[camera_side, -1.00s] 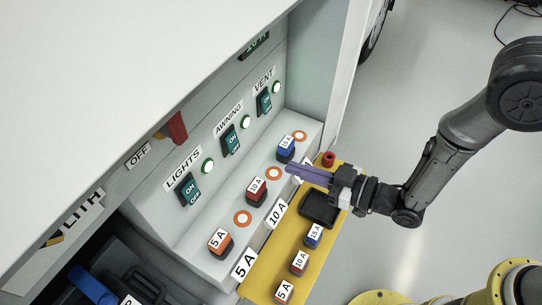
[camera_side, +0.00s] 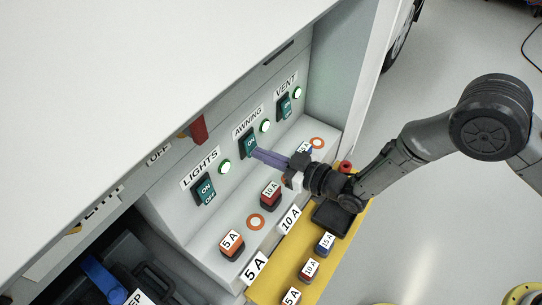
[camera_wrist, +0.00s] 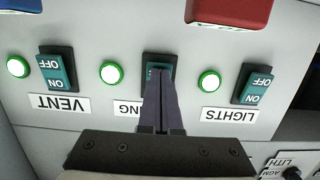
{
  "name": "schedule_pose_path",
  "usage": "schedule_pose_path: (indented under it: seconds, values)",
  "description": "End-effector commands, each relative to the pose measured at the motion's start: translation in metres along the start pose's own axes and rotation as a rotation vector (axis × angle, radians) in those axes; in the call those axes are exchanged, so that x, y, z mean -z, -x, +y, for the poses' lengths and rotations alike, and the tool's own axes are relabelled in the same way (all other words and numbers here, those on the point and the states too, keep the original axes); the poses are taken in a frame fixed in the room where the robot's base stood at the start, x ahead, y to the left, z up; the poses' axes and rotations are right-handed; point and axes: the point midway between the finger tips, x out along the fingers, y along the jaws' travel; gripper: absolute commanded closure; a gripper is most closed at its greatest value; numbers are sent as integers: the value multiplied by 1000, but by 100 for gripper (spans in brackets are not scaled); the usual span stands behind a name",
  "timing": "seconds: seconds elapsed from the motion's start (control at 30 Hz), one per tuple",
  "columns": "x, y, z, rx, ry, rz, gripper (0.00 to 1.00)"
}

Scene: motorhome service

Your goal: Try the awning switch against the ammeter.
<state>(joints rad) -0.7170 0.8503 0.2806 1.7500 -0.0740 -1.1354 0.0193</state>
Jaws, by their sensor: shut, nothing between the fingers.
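The awning switch (camera_side: 249,144) is a teal rocker on the grey panel, between the lights and vent switches. Its upper ON half shows in the side view; the lower half is partly behind my fingers. My gripper (camera_side: 256,154) is shut and empty, its purple fingertips at the awning switch. In the wrist view, which is upside down, the fingers (camera_wrist: 161,78) overlap the switch (camera_wrist: 158,60); I cannot tell whether they press it. The awning lamp (camera_side: 265,126) glows with a green ring. A dark display slot (camera_side: 279,53) above the panel, perhaps the ammeter, shows no readable figure.
The lights switch (camera_side: 205,190) and vent switch (camera_side: 285,106) flank it, both lamps lit. Below, coloured fuses, including the red 10 A fuse (camera_side: 270,195), stand on a ledge under my wrist. A yellow tray (camera_side: 277,284) holds spare fuses. A red handle (camera_side: 198,129) juts out at left.

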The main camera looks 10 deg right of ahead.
Motion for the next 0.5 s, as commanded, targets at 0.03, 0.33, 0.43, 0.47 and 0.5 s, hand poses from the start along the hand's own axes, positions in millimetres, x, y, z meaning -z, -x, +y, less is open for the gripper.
schedule_pose_path:
  seconds: [0.03,0.33,0.43,0.47,0.5]
  values:
    - [0,0,0,0,0,0,100]
    - [-1,-2,0,0,0,20,100]
    - [-1,-5,0,0,0,55,100]
    - [0,-5,0,0,0,55,100]
    - [0,-5,0,0,0,54,100]
